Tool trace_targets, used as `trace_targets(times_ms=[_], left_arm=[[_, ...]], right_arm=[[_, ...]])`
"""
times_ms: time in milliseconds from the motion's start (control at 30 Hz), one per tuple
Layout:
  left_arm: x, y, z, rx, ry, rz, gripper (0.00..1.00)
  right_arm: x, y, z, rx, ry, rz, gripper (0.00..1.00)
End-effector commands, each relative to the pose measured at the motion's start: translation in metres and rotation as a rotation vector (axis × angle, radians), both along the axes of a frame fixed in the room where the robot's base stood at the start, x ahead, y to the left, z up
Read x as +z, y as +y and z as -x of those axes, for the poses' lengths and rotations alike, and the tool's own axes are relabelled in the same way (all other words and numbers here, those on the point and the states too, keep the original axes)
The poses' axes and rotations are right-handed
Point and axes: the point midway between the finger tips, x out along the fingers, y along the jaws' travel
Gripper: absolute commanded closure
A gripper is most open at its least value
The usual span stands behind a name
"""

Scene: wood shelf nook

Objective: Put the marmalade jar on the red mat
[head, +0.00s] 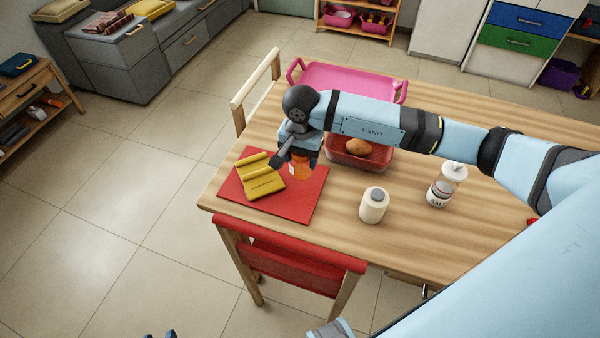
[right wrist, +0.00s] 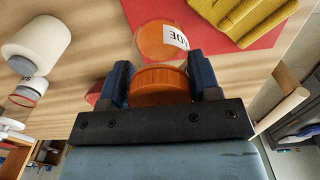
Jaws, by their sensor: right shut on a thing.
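The marmalade jar (head: 300,169) is orange with a white label. My right gripper (head: 299,152) is shut on it near the top, and the arm partly hides it in the head view. In the right wrist view the jar's orange lid (right wrist: 160,80) sits between the two dark fingers, with the label pointing away. The red mat (head: 290,207) lies at the left end of the table, and the jar is at its upper right part. I cannot tell whether the jar touches the mat. Dark tips at the bottom edge of the head view may be my left gripper (head: 160,336).
A folded yellow cloth (head: 262,184) covers the mat's left part. A red basket (head: 345,163) holding a brown item, a white jar (head: 374,207), a salt jar (head: 438,194) and a pink tray (head: 350,80) stand on the table. The mat's front right is bare.

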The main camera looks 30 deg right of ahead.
Motion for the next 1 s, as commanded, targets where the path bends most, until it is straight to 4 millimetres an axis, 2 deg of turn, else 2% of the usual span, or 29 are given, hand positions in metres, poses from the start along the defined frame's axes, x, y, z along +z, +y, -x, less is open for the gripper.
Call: trace_targets(times_ms=[100, 333, 567, 967, 1000], left_arm=[[0.002, -0.001, 0.000, -0.001, -0.002, 0.000, 0.57], [0.003, -0.001, 0.000, -0.002, -0.005, 0.002, 0.57], [0.004, -0.001, 0.001, -0.003, -0.005, 0.001, 0.57], [-0.003, -0.001, 0.001, -0.002, 0.000, 0.000, 0.57], [-0.002, 0.000, 0.002, -0.002, 0.003, 0.000, 0.57]], right_arm=[[-0.020, 0.000, 0.000, 0.000, 0.001, -0.001, 0.76], [-0.036, 0.000, 0.000, -0.001, -0.001, -0.001, 0.76], [-0.069, 0.000, 0.000, -0.001, 0.000, 0.000, 0.76], [-0.077, 0.000, -0.001, 0.001, -0.002, 0.001, 0.76], [-0.076, 0.000, 0.000, 0.001, -0.001, 0.001, 0.36]])
